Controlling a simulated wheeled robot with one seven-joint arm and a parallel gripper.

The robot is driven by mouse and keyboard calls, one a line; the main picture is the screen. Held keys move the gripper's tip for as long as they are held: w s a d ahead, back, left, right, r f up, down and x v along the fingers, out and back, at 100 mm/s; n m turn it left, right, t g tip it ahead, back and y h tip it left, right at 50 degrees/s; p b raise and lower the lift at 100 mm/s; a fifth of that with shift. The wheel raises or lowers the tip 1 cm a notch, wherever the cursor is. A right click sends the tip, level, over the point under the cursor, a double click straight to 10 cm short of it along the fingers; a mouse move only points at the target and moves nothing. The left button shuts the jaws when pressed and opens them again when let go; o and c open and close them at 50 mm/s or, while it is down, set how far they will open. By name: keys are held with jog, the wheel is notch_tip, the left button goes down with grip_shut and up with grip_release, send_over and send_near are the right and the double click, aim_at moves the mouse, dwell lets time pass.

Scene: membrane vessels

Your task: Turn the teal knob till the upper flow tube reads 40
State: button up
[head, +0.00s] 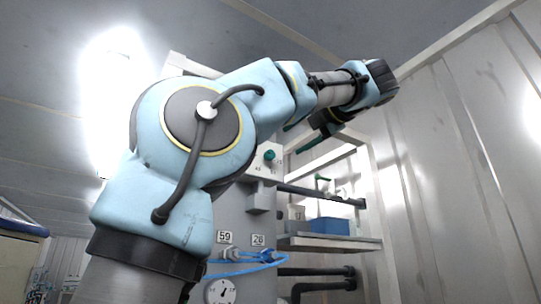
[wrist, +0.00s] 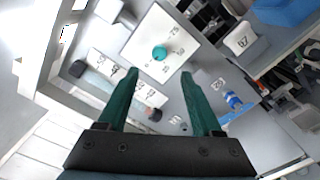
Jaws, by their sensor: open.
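The teal knob (wrist: 160,53) sits on a white square plate (wrist: 141,36) with small printed marks around it. The knob and plate also show in the head view, where the knob (head: 269,155) is below my arm. My gripper (wrist: 158,75) has two dark green fingers spread wide apart with nothing between them. In the wrist view the knob appears just beyond the fingertips, roughly centred between them. The fingers do not appear to touch it. In the head view my gripper (head: 293,139) is partly behind my arm.
A blue bin (head: 331,225) stands on a rack shelf at the right. Dark pipes (head: 318,272) run below it. Blue hoses (head: 232,270) and a round gauge (head: 220,291) are on the grey panel.

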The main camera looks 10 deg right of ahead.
aim_at(272, 154)
jog(key=p+x, duration=0.2)
jog(key=x, duration=0.8)
jog(key=shift+w+a+p, duration=0.15)
jog(key=shift+p, duration=0.2)
grip_shut()
